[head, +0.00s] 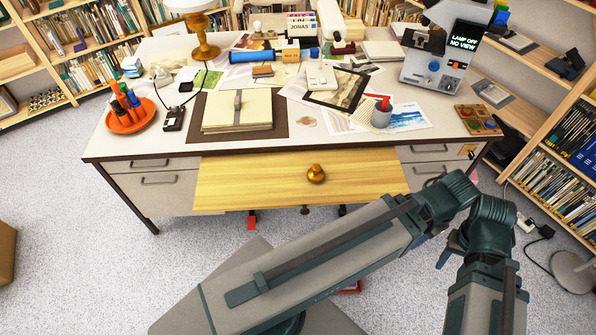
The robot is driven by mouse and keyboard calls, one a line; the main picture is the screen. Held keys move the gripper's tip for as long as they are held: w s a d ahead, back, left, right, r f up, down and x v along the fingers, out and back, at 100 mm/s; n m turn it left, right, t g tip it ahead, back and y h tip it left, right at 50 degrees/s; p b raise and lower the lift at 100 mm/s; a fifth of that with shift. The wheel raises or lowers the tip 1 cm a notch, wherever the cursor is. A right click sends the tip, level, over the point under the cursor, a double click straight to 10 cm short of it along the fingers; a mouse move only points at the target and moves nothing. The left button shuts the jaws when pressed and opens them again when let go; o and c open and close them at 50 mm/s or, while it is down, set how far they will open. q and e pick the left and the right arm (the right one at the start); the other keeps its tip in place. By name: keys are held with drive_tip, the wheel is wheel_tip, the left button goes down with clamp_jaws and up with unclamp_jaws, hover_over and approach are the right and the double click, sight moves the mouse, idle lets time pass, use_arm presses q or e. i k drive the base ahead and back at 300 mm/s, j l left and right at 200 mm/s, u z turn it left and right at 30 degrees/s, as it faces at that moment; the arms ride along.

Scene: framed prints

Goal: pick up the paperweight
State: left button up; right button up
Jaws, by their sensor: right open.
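A small rounded brass piece with a knob-like top, which looks like the paperweight (316,174), stands on the pale wooden pull-out board (240,185) at the front of the desk. It is near the middle of the board and nothing covers it. My right arm crosses the lower part of the head view. My right gripper (448,252) is at the right, in front of the desk and apart from the brass piece. It is open; its fingers are partly hidden by my arm. My left gripper is not in view.
The desk top (330,145) holds a notebook (237,110), an orange tray of bottles (130,117), a grey cup with a red item (381,113), loose prints and a microscope-like device (440,50). The board around the brass piece is clear. Bookshelves stand on both sides.

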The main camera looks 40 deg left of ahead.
sight(315, 174)
drive_tip(key=u, duration=1.35)
